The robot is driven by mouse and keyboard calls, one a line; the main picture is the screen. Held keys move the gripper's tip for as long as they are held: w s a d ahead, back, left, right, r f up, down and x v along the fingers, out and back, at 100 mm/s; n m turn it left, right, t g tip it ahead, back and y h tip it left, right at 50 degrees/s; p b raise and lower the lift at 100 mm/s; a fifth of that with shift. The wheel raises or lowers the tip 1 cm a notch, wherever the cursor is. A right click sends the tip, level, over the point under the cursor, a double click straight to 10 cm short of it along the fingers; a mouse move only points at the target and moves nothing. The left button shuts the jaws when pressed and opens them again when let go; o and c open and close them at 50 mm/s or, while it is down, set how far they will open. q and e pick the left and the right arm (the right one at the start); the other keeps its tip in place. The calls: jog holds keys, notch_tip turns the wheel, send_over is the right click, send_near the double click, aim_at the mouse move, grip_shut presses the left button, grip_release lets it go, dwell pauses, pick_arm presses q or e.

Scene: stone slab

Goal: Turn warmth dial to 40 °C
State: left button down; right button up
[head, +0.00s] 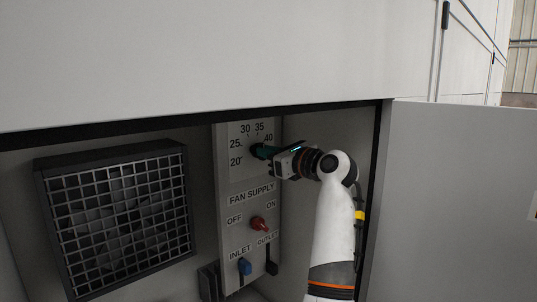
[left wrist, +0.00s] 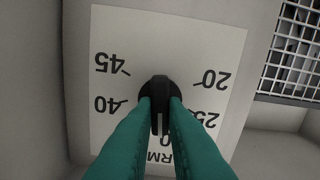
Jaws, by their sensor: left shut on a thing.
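The warmth dial shows in the left wrist view as a black round knob (left wrist: 159,88) on a white scale plate (left wrist: 215,55). The scale appears upside down there, with 45 and 40 at the left and 20 and 25 at the right. The knob's narrow bar runs down the picture between the fingers, towards the partly hidden 30–35 side. My left gripper (left wrist: 160,104), with green fingers, is shut on this bar. In the head view my left gripper (head: 262,152) covers most of the dial, just below the numbers on the scale plate (head: 240,131). My right gripper is not in view.
Below the dial are a red fan supply switch (head: 258,223), a blue inlet lever (head: 245,267) and a black outlet lever (head: 271,268). A fan behind a grille (head: 122,222) is at the left. An open door panel (head: 455,200) stands at the right; the cabinet's upper edge runs above.

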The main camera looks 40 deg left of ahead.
pick_arm(q)
jog(key=shift+w+m+p, duration=0.15)
jog(key=shift+m+p, duration=0.9)
jog(key=shift+m, duration=2.7)
jog(key=shift+w+m+p, duration=0.1)
jog(key=shift+m+p, duration=0.9)
jog(key=shift+m, duration=2.75)
jog(key=c, duration=1.5)
grip_release()
jog(key=shift+d+f, duration=0.1)
jog(key=shift+o, duration=0.2)
